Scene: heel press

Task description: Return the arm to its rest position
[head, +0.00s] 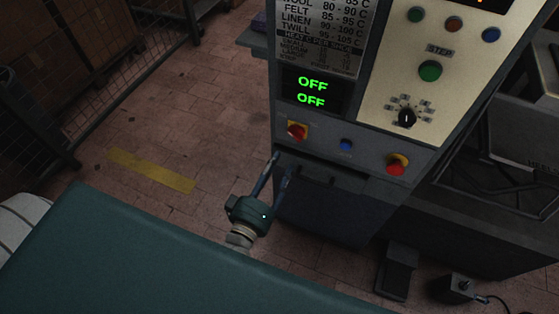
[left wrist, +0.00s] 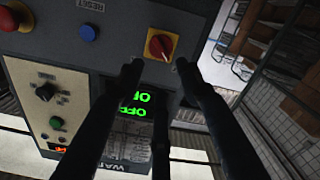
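My left gripper (head: 281,164) is in front of the control panel (head: 350,152), just below its left red-and-yellow rotary switch (head: 297,130). Its dark fingers stand apart with nothing between them. In the left wrist view the fingertips (left wrist: 158,68) point toward the panel, and the switch (left wrist: 160,44) shows just beyond them, apart from the fingers as far as I can see. The green display (head: 312,92) reads OFF on both lines; it also shows upside down in the left wrist view (left wrist: 134,104). My right gripper is not in view.
The panel also has a blue button (head: 346,144), a second red-and-yellow switch (head: 396,164), a green button (head: 430,71) and a black dial (head: 407,118). A dark ledge juts out below. Wire-mesh shelving with boxes (head: 95,45) stands at left. The tiled floor between is clear.

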